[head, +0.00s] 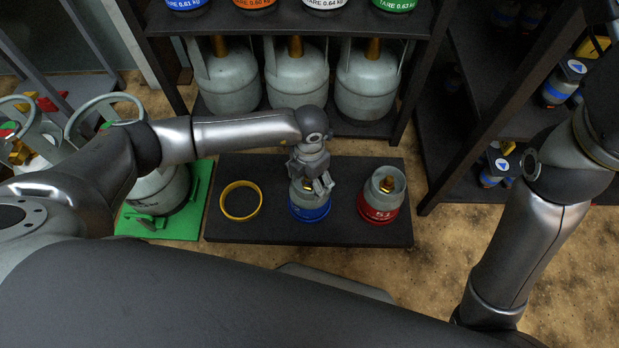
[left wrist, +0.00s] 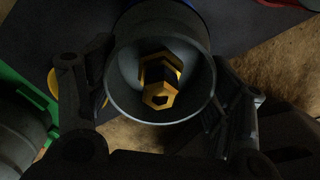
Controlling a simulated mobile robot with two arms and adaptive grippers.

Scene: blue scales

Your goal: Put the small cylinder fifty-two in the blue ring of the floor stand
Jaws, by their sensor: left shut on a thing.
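The small grey cylinder (head: 310,208) with a blue lower part and a brass valve is upright over the middle of the dark floor stand (head: 275,235). My left gripper (head: 312,186) is shut on its top collar from above. In the left wrist view the collar (left wrist: 112,85) sits between the two fingers (left wrist: 160,110), with the brass valve inside. I cannot tell the blue ring from the cylinder's blue band, nor whether the base is seated; its number is unreadable here. My right gripper is out of view.
A red-banded small cylinder (head: 380,198) stands right on the stand; an empty yellow ring (head: 240,200) is at its left. A large grey cylinder (head: 160,190) stands on a green platform (head: 196,208). A shelf with large cylinders (head: 297,75) is close behind.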

